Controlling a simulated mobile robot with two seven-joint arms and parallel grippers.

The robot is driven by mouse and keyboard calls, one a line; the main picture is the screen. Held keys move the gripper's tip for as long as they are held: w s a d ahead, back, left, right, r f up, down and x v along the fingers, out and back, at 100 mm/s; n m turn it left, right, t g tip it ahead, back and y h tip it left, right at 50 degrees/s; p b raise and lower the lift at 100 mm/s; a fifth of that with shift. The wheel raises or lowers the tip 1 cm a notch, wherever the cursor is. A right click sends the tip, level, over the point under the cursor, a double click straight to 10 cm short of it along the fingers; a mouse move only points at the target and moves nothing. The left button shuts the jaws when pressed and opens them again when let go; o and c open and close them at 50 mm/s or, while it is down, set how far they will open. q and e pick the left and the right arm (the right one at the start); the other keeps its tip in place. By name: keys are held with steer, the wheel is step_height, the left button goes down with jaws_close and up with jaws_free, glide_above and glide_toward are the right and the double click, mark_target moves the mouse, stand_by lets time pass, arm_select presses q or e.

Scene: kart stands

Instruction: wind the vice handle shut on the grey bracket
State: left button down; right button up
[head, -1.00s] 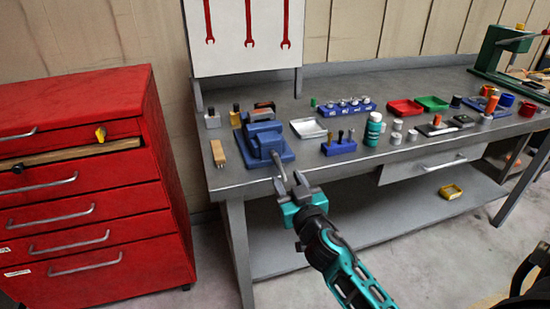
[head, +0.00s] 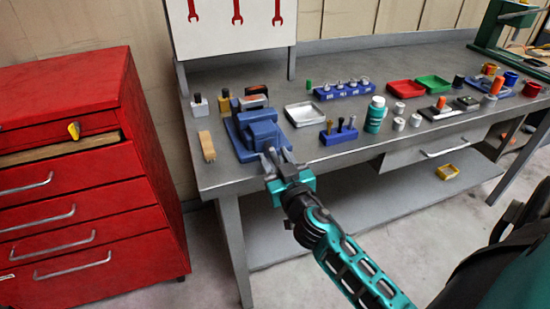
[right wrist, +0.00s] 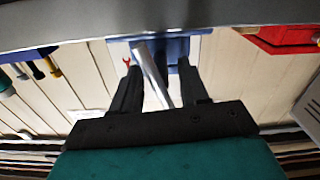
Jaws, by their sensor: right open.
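The blue vice (head: 258,135) stands at the front left edge of the grey workbench. My right gripper (head: 275,156) is at the front of the vice, at the bench edge. In the right wrist view its fingers (right wrist: 160,92) are apart, with the silver vice handle (right wrist: 152,72) slanting between them; I cannot tell whether either finger touches it. The blue vice body (right wrist: 178,46) shows beyond the handle. I cannot make out the grey bracket in the vice jaws. My left gripper is not in view.
On the workbench (head: 330,170), a wooden block (head: 207,146) lies left of the vice. A silver tray (head: 304,114), a blue tool holder (head: 339,135) and a teal bottle (head: 375,114) stand to its right. A red drawer cabinet (head: 75,90) is at the left.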

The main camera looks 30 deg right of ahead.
jaws_close()
stand_by(1.4)
jaws_free()
stand_by(0.3)
